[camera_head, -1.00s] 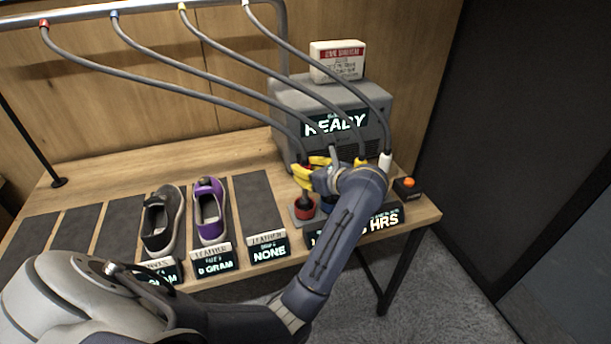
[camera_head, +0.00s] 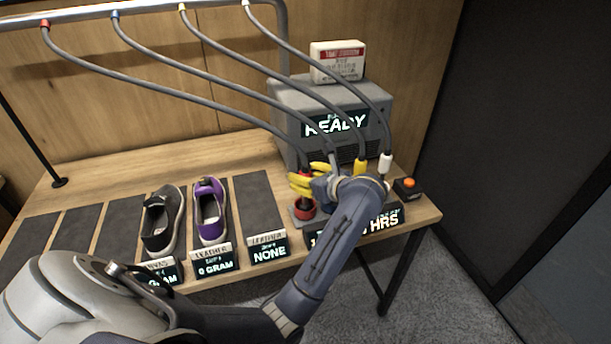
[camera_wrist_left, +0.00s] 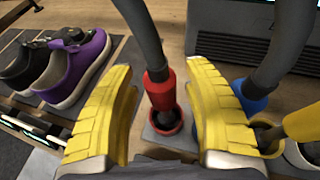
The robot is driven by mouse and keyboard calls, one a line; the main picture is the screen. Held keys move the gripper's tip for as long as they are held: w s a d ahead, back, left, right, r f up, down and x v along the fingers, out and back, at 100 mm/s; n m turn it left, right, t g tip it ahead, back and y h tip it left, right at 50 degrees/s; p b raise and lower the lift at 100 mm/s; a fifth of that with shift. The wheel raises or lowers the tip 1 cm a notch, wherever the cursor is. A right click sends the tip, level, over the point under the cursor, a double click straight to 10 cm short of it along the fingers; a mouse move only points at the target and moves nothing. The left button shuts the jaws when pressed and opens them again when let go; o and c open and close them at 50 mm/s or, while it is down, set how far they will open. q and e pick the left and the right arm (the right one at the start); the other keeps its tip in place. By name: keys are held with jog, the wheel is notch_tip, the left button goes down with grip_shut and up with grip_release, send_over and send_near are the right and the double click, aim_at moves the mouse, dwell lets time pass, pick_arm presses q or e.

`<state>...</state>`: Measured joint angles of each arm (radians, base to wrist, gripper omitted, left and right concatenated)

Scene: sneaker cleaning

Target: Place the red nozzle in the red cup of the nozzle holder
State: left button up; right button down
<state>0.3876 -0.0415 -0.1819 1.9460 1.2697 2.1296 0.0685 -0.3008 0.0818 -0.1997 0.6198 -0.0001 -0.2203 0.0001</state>
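The red nozzle (camera_wrist_left: 159,90), on a grey hose, stands nearly upright in the left wrist view. Its dark tip reaches down into the red cup (camera_wrist_left: 177,127) of the nozzle holder. In the head view the nozzle is partly hidden by my fingers, and the red cup (camera_head: 304,212) shows below them. My left gripper (camera_head: 302,183) has its yellow fingers spread on both sides of the nozzle. In the left wrist view gaps show between the nozzle and each finger, so the gripper is open. My right gripper is not in view.
The blue nozzle (camera_wrist_left: 250,95) and yellow nozzle (camera_wrist_left: 302,122) stand close on the right. A white nozzle (camera_head: 385,163) and an orange button (camera_head: 408,184) are farther right. The grey READY machine (camera_head: 290,112) stands behind. A purple shoe (camera_head: 210,212) and dark shoe (camera_head: 161,222) are left.

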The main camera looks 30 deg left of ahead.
pick_arm(q)
jog(key=shift+r, duration=0.15)
jog(key=shift+v, duration=2.7)
